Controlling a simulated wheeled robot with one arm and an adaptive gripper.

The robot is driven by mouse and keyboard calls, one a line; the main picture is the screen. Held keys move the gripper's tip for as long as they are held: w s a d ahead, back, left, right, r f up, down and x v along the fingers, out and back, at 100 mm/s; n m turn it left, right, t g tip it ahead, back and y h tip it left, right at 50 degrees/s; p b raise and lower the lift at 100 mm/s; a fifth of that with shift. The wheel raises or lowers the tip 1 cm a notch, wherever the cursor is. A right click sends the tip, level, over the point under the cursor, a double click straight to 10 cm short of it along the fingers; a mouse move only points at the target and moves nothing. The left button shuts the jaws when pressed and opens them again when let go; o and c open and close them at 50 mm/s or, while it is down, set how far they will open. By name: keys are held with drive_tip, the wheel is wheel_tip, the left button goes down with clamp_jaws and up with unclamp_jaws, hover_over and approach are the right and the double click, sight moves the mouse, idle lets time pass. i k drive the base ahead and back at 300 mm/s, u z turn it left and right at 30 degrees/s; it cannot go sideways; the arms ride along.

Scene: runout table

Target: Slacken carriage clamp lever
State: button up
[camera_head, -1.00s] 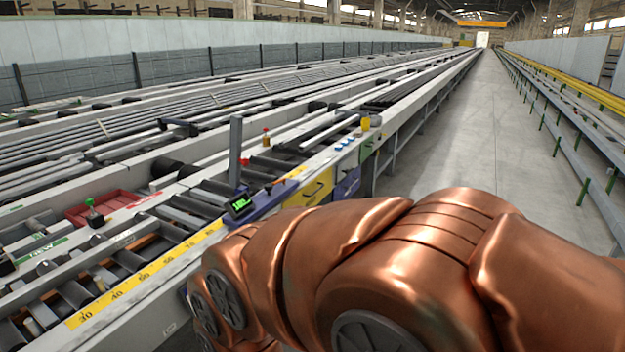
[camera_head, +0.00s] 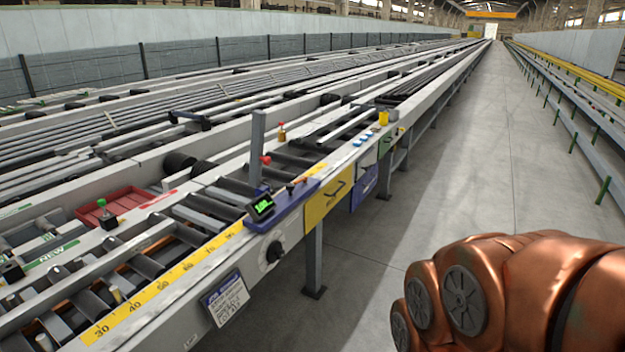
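A blue carriage (camera_head: 284,213) sits on the front rail of the runout table. It carries a lit green digital display (camera_head: 262,207) and stands beside an upright grey post (camera_head: 257,145). A small dark lever-like handle with a reddish end (camera_head: 297,183) sticks up at the carriage's right part; its exact setting is too small to tell. A red knob (camera_head: 265,160) shows by the post. My copper arm fills the lower right corner, apart from the table. My gripper is out of view.
A yellow scale (camera_head: 160,278) runs along the rail. A black round knob (camera_head: 274,252) and a hanging sign (camera_head: 226,299) are on the front face. A red tray (camera_head: 113,201) and a green-topped knob (camera_head: 104,210) lie left. The aisle floor (camera_head: 460,160) is clear.

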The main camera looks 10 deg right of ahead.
sight(305, 178)
drive_tip(key=u, duration=0.35)
drive_tip(key=k, duration=0.45)
drive_tip(key=z, duration=0.5)
drive_tip(key=i, duration=1.35)
drive_tip(key=u, duration=0.95)
drive_tip(key=i, duration=1)
drive_tip(key=u, duration=0.3)
